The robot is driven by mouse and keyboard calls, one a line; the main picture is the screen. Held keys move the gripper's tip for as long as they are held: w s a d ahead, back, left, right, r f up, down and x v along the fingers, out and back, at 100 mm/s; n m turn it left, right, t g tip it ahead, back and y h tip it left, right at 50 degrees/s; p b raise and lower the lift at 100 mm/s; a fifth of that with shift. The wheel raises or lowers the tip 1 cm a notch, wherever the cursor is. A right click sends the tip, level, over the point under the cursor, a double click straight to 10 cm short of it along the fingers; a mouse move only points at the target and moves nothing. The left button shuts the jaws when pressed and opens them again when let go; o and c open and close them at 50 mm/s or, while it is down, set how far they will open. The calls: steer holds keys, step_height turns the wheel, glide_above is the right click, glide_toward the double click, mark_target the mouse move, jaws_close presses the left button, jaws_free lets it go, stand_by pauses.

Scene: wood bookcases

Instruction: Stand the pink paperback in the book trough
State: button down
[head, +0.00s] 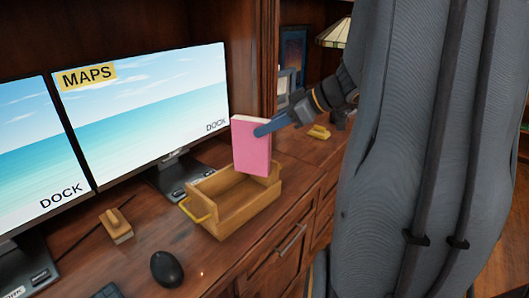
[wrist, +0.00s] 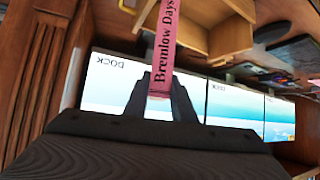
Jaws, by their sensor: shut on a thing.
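The pink paperback (head: 252,147) is upright in my gripper (head: 270,127), which is shut on its upper edge. In the head view the book is above the far right part of the wooden book trough (head: 230,213); its lower end overlaps the trough's opening, and I cannot tell if it touches. In the wrist view the pink spine (wrist: 166,50) reads "Bremlow Days" and lies between the fingers (wrist: 160,97). The trough (wrist: 229,36) shows beyond it. The trough has yellow handles and looks empty, though the book hides part of its inside.
Two monitors (head: 145,105) stand behind the trough to the left. A black mouse (head: 167,268) and a small wooden block-like item (head: 116,226) lie on the desk left of it. A yellow item (head: 319,132) and a lamp (head: 335,33) are at the back right.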

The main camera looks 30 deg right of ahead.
mark_target(269, 151)
steer(key=shift+f+p, duration=0.4)
steer(key=shift+f, duration=3.55)
steer(key=c, duration=1.5)
jaws_free()
steer(key=b+v, duration=0.2)
steer(key=v, duration=1)
steer(key=shift+s+a+f+m+g+h, duration=1.3)
steer(key=shift+a+f, duration=0.8)
steer(key=shift+a, duration=1.5)
steer(key=shift+s+a+f+m+g+h, duration=1.2)
steer(key=shift+a+f, duration=0.95)
steer(key=shift+a, duration=1.45)
steer(key=shift+s+a+f+m+g+h, duration=0.9)
steer(key=shift+s+a+f+m+g, duration=0.95)
steer(key=shift+a, duration=1.75)
